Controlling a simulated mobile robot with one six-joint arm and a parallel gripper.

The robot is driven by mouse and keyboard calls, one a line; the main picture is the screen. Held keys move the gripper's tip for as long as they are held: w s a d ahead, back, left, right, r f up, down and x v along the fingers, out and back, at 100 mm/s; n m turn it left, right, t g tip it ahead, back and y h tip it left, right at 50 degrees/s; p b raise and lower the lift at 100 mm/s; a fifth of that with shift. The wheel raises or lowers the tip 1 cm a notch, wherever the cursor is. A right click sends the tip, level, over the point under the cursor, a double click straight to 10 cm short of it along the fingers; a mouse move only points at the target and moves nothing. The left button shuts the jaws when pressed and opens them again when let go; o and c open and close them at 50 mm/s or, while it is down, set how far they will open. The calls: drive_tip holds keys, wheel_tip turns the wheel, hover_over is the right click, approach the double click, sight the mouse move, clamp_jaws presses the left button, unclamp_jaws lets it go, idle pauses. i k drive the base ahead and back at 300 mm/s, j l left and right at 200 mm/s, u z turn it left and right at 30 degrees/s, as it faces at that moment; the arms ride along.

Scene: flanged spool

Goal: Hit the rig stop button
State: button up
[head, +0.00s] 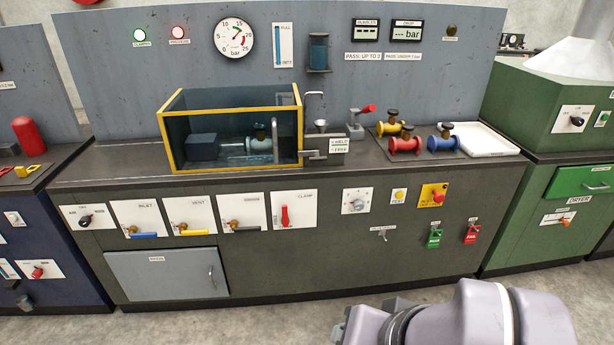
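The stop button is a red mushroom button (437,198) on a yellow plate (427,205), on the front panel of the grey test bench, right of centre in the head view. The small lettering on its plate is too small to read surely. My arm (515,315) shows at the bottom right, low in front of the bench and apart from the button. My gripper's fingertips cannot be made out; the arm's end is cut off by the bottom edge.
A small yellow button (399,195) and a rotary dial (356,203) sit left of the stop button. Green (434,237) and red (471,233) tags hang below it. The bench top (350,165) holds a yellow-framed tank (172,128) and several spools. Bare floor (270,320) lies in front.

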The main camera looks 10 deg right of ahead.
sight(439, 198)
drive_tip(key=i+l, duration=0.25)
drive_tip(key=i, duration=0.25)
drive_tip(key=i+l+z, duration=0.1)
drive_tip(key=i+l, duration=0.2)
drive_tip(key=i, duration=0.15)
drive_tip(key=i+l, duration=0.2)
drive_tip(key=i, duration=0.3)
